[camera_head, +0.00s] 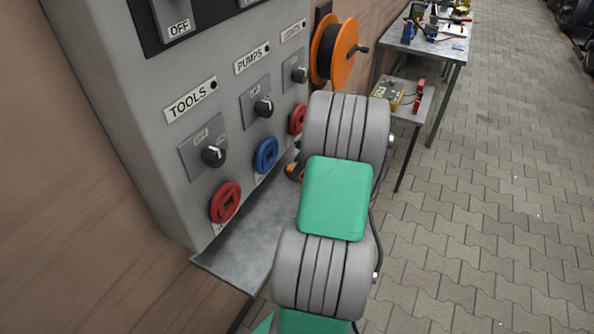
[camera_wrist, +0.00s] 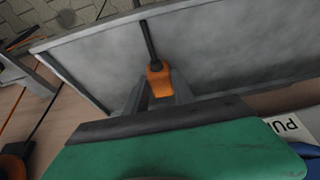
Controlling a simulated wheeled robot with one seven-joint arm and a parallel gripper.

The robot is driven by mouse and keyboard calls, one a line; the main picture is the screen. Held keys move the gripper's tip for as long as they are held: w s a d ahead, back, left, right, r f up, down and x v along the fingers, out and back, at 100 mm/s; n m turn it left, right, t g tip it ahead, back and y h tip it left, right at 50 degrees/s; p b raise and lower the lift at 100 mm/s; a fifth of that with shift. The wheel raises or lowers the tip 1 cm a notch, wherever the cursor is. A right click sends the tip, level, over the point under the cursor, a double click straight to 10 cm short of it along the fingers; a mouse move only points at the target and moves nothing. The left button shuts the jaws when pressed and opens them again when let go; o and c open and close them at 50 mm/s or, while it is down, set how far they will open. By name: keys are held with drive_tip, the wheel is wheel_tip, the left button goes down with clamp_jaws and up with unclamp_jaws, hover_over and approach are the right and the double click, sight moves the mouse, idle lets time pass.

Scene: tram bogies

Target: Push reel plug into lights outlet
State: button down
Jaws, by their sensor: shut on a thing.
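The reel plug (camera_wrist: 158,82) is orange with a black cable running from it in the wrist view. My gripper (camera_wrist: 157,96) is shut on it, with a grey finger on each side. In the head view my arm hides most of the gripper, and a small orange piece (camera_head: 294,172) shows beside the arm. The lights outlet (camera_head: 298,118) is the red socket under the farthest label on the grey panel, partly edged by my arm. The plug is apart from it, lower and over the shelf. The orange cable reel (camera_head: 338,52) hangs beyond the panel.
A grey shelf (camera_head: 235,245) juts out below the panel. The blue pumps outlet (camera_head: 265,155) and red tools outlet (camera_head: 225,202) sit nearer, with knobs above. A small table (camera_head: 412,108) with a yellow device and a workbench (camera_head: 440,48) stand beyond. The paved floor at right is clear.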

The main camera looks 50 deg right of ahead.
drive_tip(key=shift+r, duration=0.55)
drive_tip(key=s+r+b, duration=0.2)
drive_tip(key=s+r, duration=1)
drive_tip(key=s, duration=0.2)
drive_tip(key=shift+d, duration=0.25)
